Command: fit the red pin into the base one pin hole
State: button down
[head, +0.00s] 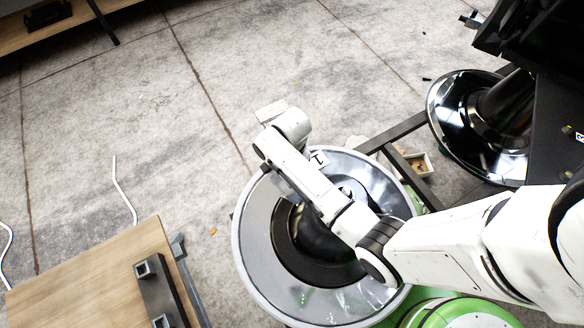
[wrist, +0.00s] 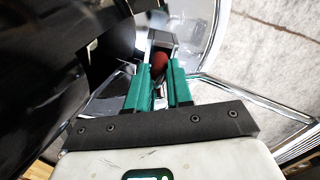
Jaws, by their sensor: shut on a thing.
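My gripper (wrist: 160,88) has green fingers and is shut on the red pin (wrist: 158,62), whose rounded red end shows between the fingertips in the wrist view. A grey metal bracket (wrist: 162,38) stands right at the fingertips, beyond the pin. I cannot tell whether the pin touches it or is in a hole. In the head view, a round silver base (head: 255,225) with a black centre lies under my arm. My gripper and the pin cannot be made out there. No pin hole can be made out clearly in either view.
A second chrome base (head: 452,108) with black chair parts stands at the upper right, joined to a dark metal frame (head: 395,132). A small box (head: 419,165) sits beside the frame. A wooden table (head: 95,280) with a dark bracketed bar (head: 160,290) is at lower left. The left floor is mostly free.

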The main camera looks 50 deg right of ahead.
jog(key=shift+f, duration=0.65)
jog(key=shift+f, duration=0.15)
jog(key=c, duration=1)
grip_release()
notch_tip(320, 180, up, 12)
jog(key=shift+r+p, duration=0.2)
jog(key=shift+p, duration=0.8)
